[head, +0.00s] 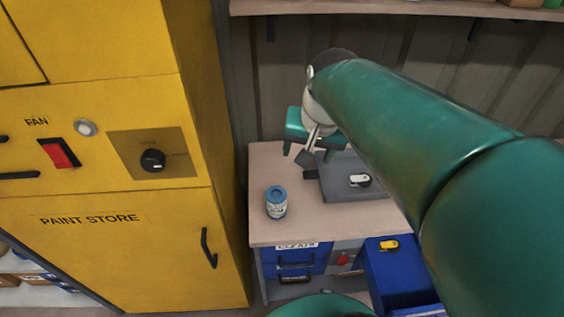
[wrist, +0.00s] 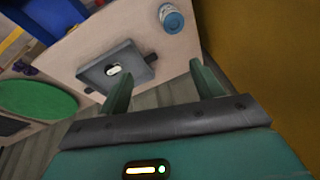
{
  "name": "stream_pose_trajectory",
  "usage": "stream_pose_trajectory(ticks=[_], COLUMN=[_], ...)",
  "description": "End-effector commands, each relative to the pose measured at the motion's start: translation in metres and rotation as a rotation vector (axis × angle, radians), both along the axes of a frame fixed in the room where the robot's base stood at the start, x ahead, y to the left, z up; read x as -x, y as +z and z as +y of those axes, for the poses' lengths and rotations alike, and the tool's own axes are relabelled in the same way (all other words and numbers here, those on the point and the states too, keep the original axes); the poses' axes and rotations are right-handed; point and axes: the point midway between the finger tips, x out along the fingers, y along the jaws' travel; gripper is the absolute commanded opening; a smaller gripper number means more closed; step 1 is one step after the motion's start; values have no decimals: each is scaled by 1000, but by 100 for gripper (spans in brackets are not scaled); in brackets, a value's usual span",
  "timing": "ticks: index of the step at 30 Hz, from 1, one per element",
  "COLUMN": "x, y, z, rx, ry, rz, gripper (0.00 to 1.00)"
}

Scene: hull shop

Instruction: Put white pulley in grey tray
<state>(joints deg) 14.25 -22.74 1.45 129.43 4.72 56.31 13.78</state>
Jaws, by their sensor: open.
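The grey tray (head: 335,187) lies on the workbench and has dark handles at its ends. The white pulley (head: 360,180), with a dark part on it, rests inside the tray, and my gripper does not touch it. In the wrist view the tray (wrist: 92,77) and the pulley (wrist: 113,71) show beyond the left finger. My gripper (head: 307,151) is open and empty, at the back left of the tray in the head view. Its two green fingers stand apart in the wrist view (wrist: 162,84). My arm hides the right part of the bench in the head view.
A blue can (head: 276,202) stands upright on the bench (head: 290,230), left of the tray. A yellow part (head: 388,244) lies on a blue box (head: 393,277) at the front. A yellow cabinet (head: 130,240) borders the left, and a shelf (head: 400,10) runs above.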

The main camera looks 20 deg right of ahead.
Motion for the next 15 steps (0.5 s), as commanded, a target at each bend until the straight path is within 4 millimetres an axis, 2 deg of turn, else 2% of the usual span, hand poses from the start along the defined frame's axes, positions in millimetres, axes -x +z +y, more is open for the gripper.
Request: stream_pose_trajectory(ticks=[1, 6, 10, 15], x=[14, 51, 67, 72], y=[3, 3, 0, -2], z=[15, 48, 60, 63], rx=[31, 129, 173, 188], ry=[81, 324, 433, 470], rz=[-34, -127, -170, -183], gripper=[66, 66, 66, 66])
